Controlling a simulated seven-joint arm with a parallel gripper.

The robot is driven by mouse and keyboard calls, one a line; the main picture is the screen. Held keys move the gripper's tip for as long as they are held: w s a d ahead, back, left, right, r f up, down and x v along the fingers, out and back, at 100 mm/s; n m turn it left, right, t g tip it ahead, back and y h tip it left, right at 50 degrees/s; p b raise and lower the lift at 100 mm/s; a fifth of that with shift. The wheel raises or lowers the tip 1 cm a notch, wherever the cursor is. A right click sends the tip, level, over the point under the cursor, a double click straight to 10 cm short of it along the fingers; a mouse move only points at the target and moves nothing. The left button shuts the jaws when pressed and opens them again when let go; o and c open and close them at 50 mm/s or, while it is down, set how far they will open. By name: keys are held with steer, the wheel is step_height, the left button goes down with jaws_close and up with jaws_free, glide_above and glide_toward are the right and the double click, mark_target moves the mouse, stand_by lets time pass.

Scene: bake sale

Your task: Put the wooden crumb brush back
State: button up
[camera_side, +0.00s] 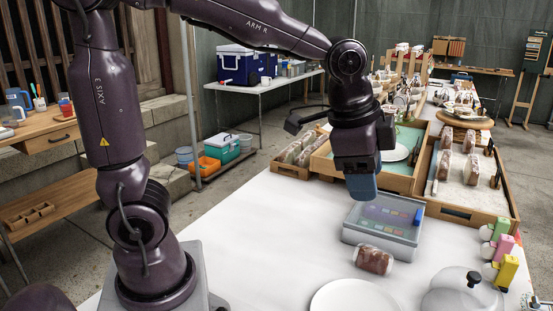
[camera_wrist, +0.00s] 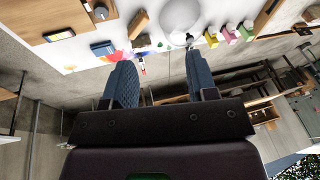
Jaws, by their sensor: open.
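My gripper (camera_side: 362,192) points down in the side view, just above a clear-lidded grey box (camera_side: 383,236) on the white table. In the wrist view my two blue fingers (camera_wrist: 160,78) stand wide apart with nothing between them. I cannot clearly make out the wooden crumb brush. A small tan-brown piece (camera_wrist: 138,23) near the table edge in the wrist view may be it, but it is too small to tell. In the side view nothing is recognisable as the brush.
A wrapped loaf (camera_side: 373,259) lies in front of the box, with a white plate (camera_side: 355,298) nearer. A clear dome (camera_side: 462,294) and yellow, pink and green bottles (camera_side: 506,272) stand at the right. Wooden trays (camera_side: 470,213) stand behind. The table's left part is clear.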

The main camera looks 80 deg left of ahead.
steer(key=s+a+n+t, duration=0.1)
steer(key=s+a+n, duration=0.1)
steer(key=s+n, duration=0.2)
steer(key=s+a+r+n+t, duration=0.1)
steer(key=s+a+n, duration=0.1)
steer(key=s, duration=0.6)
steer(key=shift+s+a+r+n, duration=0.3)
steer(key=shift+a+n, duration=0.1)
steer(key=shift+n, duration=0.5)
